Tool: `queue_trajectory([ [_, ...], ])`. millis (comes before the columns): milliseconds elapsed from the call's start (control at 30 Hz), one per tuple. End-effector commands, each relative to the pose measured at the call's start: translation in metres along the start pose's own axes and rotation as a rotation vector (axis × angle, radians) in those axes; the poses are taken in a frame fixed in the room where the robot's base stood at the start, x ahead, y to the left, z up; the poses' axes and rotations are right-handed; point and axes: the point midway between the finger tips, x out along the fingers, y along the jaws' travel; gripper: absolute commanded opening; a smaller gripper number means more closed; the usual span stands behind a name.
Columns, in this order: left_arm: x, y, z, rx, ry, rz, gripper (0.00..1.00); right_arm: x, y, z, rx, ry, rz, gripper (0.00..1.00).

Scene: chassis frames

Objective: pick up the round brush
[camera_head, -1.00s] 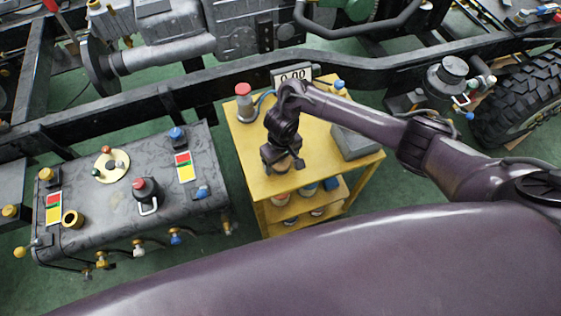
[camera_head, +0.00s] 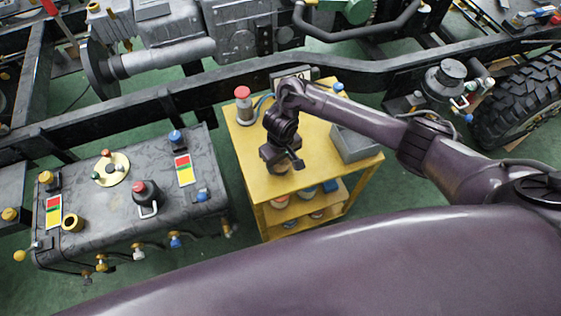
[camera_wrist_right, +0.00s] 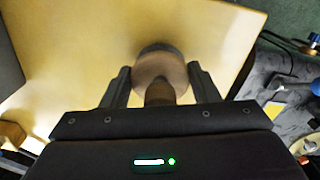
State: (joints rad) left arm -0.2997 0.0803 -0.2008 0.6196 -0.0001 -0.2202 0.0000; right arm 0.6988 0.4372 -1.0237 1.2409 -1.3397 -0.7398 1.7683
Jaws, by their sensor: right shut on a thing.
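The round brush (camera_wrist_right: 160,74) has a brown round body with a dark rim and a narrower brown part nearer the wrist. In the right wrist view it sits between the two dark fingers of my right gripper (camera_wrist_right: 160,88), which is shut on it. In the head view my right gripper (camera_head: 281,158) points down over the yellow table, with the brush (camera_head: 278,168) partly showing under it. Whether the brush touches the tabletop is hard to tell. My left gripper is not in view.
The yellow table (camera_head: 313,140) carries a red-topped cylinder (camera_head: 243,104), a grey box (camera_head: 356,142) and a display partly behind my arm. Cans stand on its lower shelf. A dark tank (camera_head: 112,215) with fittings stands left. The chassis rail (camera_head: 340,68) runs behind.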

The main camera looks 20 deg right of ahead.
Motion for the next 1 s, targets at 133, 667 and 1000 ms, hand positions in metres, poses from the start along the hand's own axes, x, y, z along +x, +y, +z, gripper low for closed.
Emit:
queue_trajectory([
  [133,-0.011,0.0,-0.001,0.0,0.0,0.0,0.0,-0.032,0.0,-0.002,-0.003,0.005,0.0,0.31],
  [667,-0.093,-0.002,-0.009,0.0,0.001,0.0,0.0,-0.168,0.002,-0.001,-0.001,0.004,0.004,0.31],
  [1000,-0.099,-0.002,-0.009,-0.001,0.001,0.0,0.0,-0.186,0.0,0.0,0.0,0.001,0.002,0.31],
])
